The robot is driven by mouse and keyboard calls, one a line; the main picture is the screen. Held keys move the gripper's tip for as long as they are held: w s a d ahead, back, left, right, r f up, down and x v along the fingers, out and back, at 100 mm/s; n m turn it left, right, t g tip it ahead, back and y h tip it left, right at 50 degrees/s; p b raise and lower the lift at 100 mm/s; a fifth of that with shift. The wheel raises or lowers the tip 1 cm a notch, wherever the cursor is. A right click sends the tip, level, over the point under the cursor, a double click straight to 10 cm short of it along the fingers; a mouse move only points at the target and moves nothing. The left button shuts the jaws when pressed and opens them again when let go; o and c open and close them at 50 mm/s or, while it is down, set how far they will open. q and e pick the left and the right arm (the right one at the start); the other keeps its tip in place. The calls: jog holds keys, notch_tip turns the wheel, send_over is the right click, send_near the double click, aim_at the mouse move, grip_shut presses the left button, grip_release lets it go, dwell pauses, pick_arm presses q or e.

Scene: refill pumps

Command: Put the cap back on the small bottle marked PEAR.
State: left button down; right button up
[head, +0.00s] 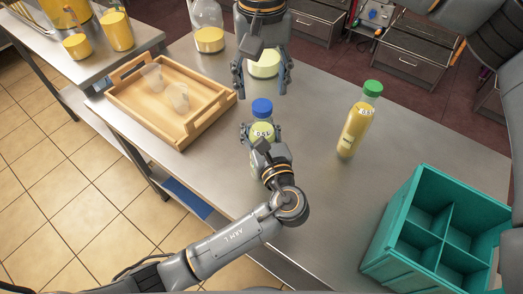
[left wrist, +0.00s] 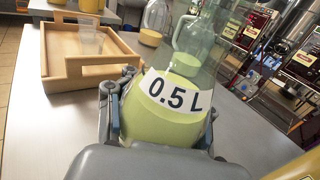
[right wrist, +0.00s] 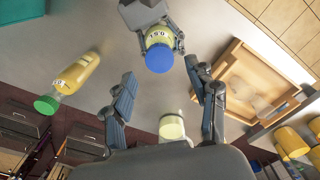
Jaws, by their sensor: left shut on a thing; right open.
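A bottle of pale yellow-green liquid (head: 262,142) with a "0.5 L" label stands on the steel table. A blue cap (head: 262,106) sits on its top and also shows in the right wrist view (right wrist: 160,57). My left gripper (head: 262,132) is shut around this bottle; its label (left wrist: 172,92) faces the left wrist camera. My right gripper (head: 261,88) is open and empty, above and just behind the blue cap. A green-capped bottle of yellow liquid (head: 355,128) stands apart to the right. I can read no PEAR mark on either bottle.
A wooden tray (head: 190,125) with two clear cups is at the left. A teal divided crate (head: 395,215) is at the front right. A vessel of pale liquid (head: 264,66) stands behind my right gripper, and a clear jug (head: 209,38) beside it. Table between crate and bottles is clear.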

aim_at(262, 105)
jog(key=shift+f, duration=2.1)
